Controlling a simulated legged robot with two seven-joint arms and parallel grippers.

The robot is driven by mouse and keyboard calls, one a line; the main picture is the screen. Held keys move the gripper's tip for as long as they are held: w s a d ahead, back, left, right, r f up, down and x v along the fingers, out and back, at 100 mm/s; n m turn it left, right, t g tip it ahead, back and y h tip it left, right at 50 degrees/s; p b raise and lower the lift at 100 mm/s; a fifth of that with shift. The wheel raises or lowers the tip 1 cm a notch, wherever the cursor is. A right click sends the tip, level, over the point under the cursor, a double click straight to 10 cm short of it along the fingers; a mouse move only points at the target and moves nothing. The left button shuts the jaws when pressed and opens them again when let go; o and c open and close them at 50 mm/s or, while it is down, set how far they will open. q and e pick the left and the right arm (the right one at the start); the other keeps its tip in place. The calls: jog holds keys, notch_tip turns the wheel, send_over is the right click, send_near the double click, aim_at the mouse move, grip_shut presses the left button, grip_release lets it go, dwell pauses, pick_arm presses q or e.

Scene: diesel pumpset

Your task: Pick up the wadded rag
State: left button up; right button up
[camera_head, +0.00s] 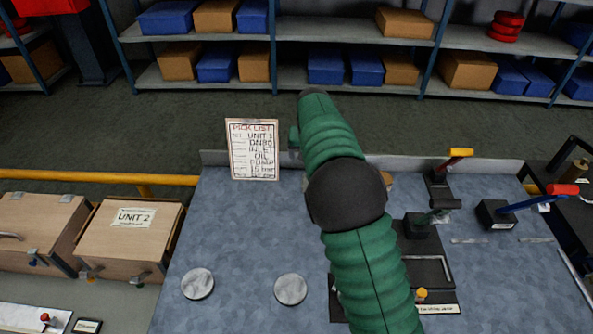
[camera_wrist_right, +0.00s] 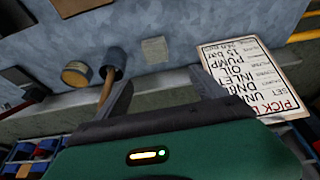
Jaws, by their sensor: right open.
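I cannot make out a wadded rag for certain in either view. In the right wrist view, a small pale greenish-tan square patch (camera_wrist_right: 155,49) lies on the bench beyond the fingers; I cannot tell what it is. My right gripper (camera_wrist_right: 163,88) has its two dark fingers spread, with nothing held between them. In the head view, my green-sleeved right arm covers the middle of the bench and hides the gripper's fingers and the surface beneath. My left gripper is in neither view.
A grey bench (camera_head: 230,240) carries a pick list card (camera_head: 252,150), two round discs (camera_head: 197,284) (camera_head: 291,289) and red- and yellow-handled fixtures at right. A tin (camera_wrist_right: 75,74) and wooden-handled tool (camera_wrist_right: 106,84) are near the gripper. A UNIT 2 crate (camera_head: 130,235) stands left.

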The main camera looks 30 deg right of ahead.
jog(key=x, duration=1.1)
jog(key=shift+s+d+f, duration=0.1)
jog(key=shift+s+d, duration=0.15)
jog(key=shift+d, duration=0.2)
notch_tip(320, 180, down, 4)
jog(key=shift+w+r, duration=0.1)
jog(key=shift+w+f, duration=0.15)
jog(key=shift+f, duration=0.15)
jog(key=shift+w+d, duration=0.1)
jog(key=shift+d, duration=0.05)
jog(key=shift+c, duration=0.4)
jog(key=c, duration=1.4)
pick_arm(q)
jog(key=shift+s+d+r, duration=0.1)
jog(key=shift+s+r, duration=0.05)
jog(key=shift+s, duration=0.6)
pick_arm(e)
jog(key=shift+o, duration=0.2)
